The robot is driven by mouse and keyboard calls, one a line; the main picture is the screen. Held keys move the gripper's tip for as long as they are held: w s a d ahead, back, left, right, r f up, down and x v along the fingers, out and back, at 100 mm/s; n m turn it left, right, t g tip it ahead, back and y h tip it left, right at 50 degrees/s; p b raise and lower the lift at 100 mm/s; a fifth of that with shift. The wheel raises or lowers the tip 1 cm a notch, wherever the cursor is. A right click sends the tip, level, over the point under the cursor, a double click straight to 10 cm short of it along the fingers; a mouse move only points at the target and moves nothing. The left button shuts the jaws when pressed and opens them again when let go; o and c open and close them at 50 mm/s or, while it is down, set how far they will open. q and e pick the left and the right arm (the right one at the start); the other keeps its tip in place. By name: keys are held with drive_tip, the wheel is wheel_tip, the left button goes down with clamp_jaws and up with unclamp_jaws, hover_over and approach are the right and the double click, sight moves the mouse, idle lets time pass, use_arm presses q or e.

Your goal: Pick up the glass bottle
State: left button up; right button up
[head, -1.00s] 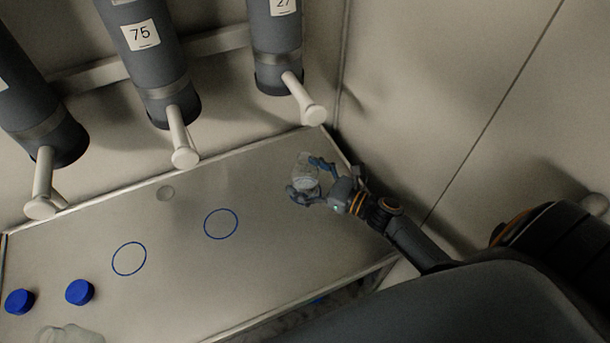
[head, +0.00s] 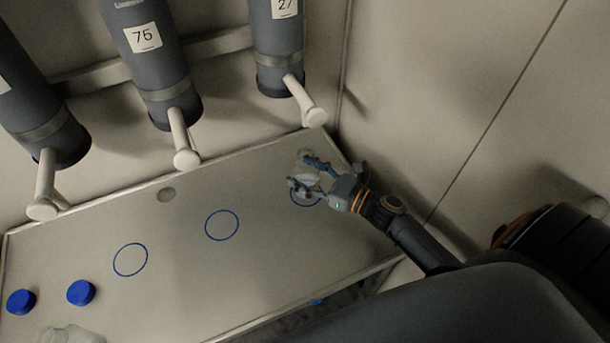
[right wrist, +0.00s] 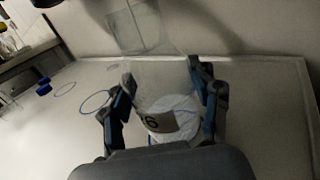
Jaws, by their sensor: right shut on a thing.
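The clear glass bottle (right wrist: 172,116) is between the two fingers of my right gripper (right wrist: 165,103) in the right wrist view. It has a label with a digit and whitish contents at its near end. In the head view my right gripper (head: 308,176) is shut on the bottle (head: 306,184) over the right end of the table. The bottle is faint there and partly hidden by the fingers. Whether it clears the table is hard to tell. My left gripper is not in view.
The table (head: 190,265) bears blue rings (head: 222,225), two blue caps (head: 81,292) and a clear object (head: 70,335) at the lower left. Grey cylinders (head: 165,70) with white spouts (head: 183,140) hang above its back edge. A wall stands close on the right.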

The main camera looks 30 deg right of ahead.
drive_tip(key=s+a+r+p, duration=0.1)
drive_tip(key=s+a+r, duration=0.7)
drive_tip(key=s+r, duration=0.3)
drive_tip(key=shift+s+a+r, duration=0.15)
drive_tip(key=shift+s, duration=0.1)
drive_tip(key=shift+w+a, duration=0.1)
